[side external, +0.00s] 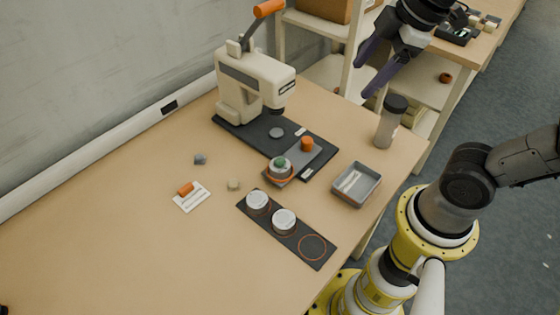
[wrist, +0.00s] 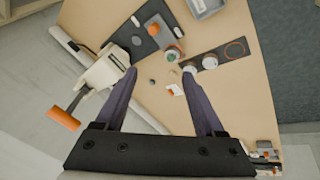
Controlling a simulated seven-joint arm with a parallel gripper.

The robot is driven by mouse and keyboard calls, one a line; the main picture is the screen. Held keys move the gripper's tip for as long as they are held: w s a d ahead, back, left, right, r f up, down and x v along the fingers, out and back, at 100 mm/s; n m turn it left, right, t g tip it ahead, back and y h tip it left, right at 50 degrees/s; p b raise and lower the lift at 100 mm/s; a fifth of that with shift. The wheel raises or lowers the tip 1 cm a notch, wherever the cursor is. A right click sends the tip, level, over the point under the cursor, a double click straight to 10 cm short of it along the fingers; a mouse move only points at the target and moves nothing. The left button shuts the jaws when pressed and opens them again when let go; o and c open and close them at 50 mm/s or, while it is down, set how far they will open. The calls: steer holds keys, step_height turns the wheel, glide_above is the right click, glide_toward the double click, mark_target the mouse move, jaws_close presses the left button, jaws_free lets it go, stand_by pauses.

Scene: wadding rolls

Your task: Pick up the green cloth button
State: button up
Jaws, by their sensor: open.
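The green cloth button (side external: 280,161) sits on top of a round pale piece in a small grey holder (side external: 272,182) with an orange ring, at the front edge of the press's dark base. In the wrist view the green button (wrist: 173,51) is small, beyond and slightly right of the midpoint between my fingertips. My gripper (side external: 366,81) is high above the back right of the table, well away from the button. Its two purple fingers are spread wide, and in the wrist view the gripper (wrist: 160,72) has nothing between them.
A beige hand press (side external: 250,84) with an orange-handled lever stands behind the button. An orange knob (side external: 306,144) is close by. A dark strip (side external: 298,247) with two white discs lies in front. A grey tray (side external: 345,196) and bottle (side external: 388,127) stand right.

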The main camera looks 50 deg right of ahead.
steer(key=w+a+f+n+g, duration=0.1)
steer(key=w+a+n+g, duration=0.15)
steer(key=w+n, duration=0.3)
steer(key=n+g, duration=0.2)
steer(key=n, duration=0.1)
glide_above(280, 160)
step_height(280, 160, down, 10)
steer(key=r, duration=0.1)
step_height(280, 160, down, 8)
steer(key=shift+s+f, duration=0.1)
steer(key=shift+s, duration=0.05)
steer(key=shift+f, duration=2.95)
jaws_close()
